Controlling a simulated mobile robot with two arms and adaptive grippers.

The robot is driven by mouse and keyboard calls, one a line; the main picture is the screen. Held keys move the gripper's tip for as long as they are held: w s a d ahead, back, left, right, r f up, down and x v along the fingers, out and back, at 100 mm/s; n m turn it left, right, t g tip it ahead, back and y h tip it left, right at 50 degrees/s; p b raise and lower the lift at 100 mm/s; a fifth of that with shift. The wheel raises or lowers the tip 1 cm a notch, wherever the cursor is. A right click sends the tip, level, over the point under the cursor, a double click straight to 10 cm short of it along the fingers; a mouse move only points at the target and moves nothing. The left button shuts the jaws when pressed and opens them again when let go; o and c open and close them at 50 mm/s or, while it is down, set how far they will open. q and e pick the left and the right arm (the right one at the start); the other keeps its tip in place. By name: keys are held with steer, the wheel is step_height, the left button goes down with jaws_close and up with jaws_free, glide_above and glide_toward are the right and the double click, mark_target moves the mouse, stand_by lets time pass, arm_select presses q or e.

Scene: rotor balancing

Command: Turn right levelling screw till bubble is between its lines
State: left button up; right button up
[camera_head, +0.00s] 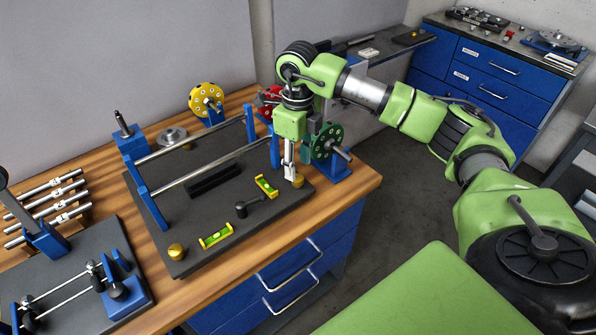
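The right levelling screw (298,181) is a small brass knob at the right front corner of the dark balancing base (180,205). My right gripper (290,174) points down right beside it, its fingertips overlapping the knob's left edge in this view. The fingers are seen nearly edge-on, so I cannot tell whether they grip the knob. A yellow-framed green level (266,186) lies just left of the knob, and another (215,236) lies near the front edge. Their bubbles are too small to read against the lines. My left gripper is out of view.
Another brass knob (176,251) sits at the base's front left corner. Two rails on blue posts (151,208) span the base. A green disc (327,142) on a blue stand is close behind my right gripper.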

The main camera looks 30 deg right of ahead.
mark_target(297, 178)
step_height(297, 178, up, 8)
steer(key=shift+a+f, duration=0.1)
stand_by(0.6)
